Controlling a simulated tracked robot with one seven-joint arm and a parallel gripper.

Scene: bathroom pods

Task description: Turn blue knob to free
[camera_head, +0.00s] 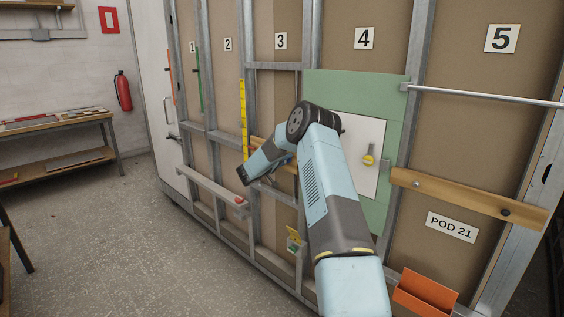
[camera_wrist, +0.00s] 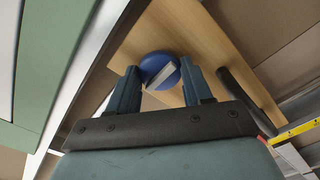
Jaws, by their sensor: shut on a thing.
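The blue knob (camera_wrist: 153,62) shows in the wrist view, round, with a pale grey raised bar across its face. It is mounted on a wooden board (camera_wrist: 205,40). My gripper (camera_wrist: 160,68) has one finger on each side of the knob and is shut on it. Which way the bar points relative to any marking cannot be told, as no label is legible. In the head view my arm hides most of the knob area, and the wooden board (camera_head: 258,142) shows only in part.
A yellow knob (camera_head: 368,160) sits on a white panel on the green board (camera_head: 330,82). A yellow measuring strip (camera_head: 243,115) hangs left of my arm. A metal ledge (camera_head: 208,184) and an orange bin (camera_head: 424,294) stick out from the wall. The floor at left is open.

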